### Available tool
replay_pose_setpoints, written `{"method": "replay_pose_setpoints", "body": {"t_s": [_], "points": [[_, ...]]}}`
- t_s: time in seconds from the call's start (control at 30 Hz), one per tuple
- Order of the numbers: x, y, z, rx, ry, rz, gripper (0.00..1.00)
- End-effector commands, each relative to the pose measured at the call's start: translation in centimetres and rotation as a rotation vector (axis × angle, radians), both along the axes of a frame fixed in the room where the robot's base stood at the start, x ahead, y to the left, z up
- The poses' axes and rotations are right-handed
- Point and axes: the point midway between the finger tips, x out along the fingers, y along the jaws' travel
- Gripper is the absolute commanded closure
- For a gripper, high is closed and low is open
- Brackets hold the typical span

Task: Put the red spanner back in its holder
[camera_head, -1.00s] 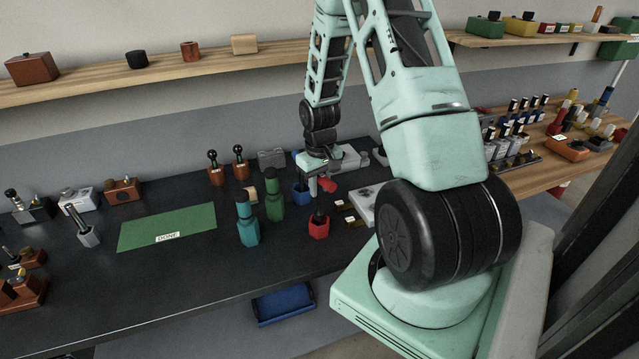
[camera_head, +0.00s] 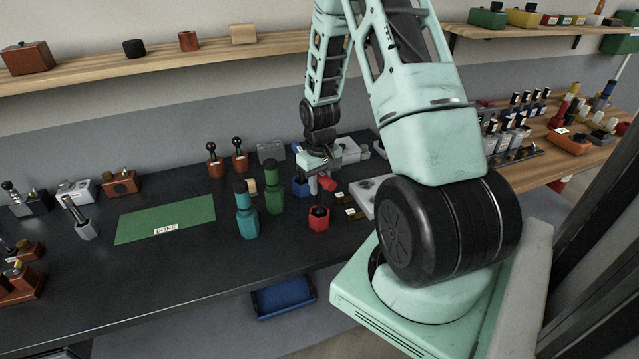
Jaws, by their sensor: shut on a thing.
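My gripper (camera_head: 316,178) is above the black bench, shut on the red spanner (camera_head: 327,184); the red end of the spanner shows just to the right of the fingers. A red holder (camera_head: 319,221) stands on the bench just below and in front, with a dark round part in its top. The red spanner looks to be above this holder, and a gap shows between them. The fingertips are small and partly hidden, so the exact grip and tilt cannot be told.
A blue holder (camera_head: 300,187) is close behind my gripper. A green bottle-like piece (camera_head: 273,191) and a teal one (camera_head: 246,214) stand to the left. A green DONE mat (camera_head: 170,216) lies farther left. A grey tray (camera_head: 366,190) is to the right. The bench front is clear.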

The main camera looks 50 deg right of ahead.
Motion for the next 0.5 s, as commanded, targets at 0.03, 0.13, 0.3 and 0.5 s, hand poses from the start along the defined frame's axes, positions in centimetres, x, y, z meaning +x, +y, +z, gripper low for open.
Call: {"method": "replay_pose_setpoints", "body": {"t_s": [0.03, 0.13, 0.3, 0.5], "points": [[0.0, 0.0, -0.1, 0.000, 0.000, 0.000, 1.00], [0.0, 0.0, -0.4, 0.000, 0.000, 0.000, 1.00], [0.0, 0.0, -0.9, 0.000, 0.000, 0.000, 1.00], [0.0, 0.0, -1.4, 0.000, 0.000, 0.000, 1.00]]}}
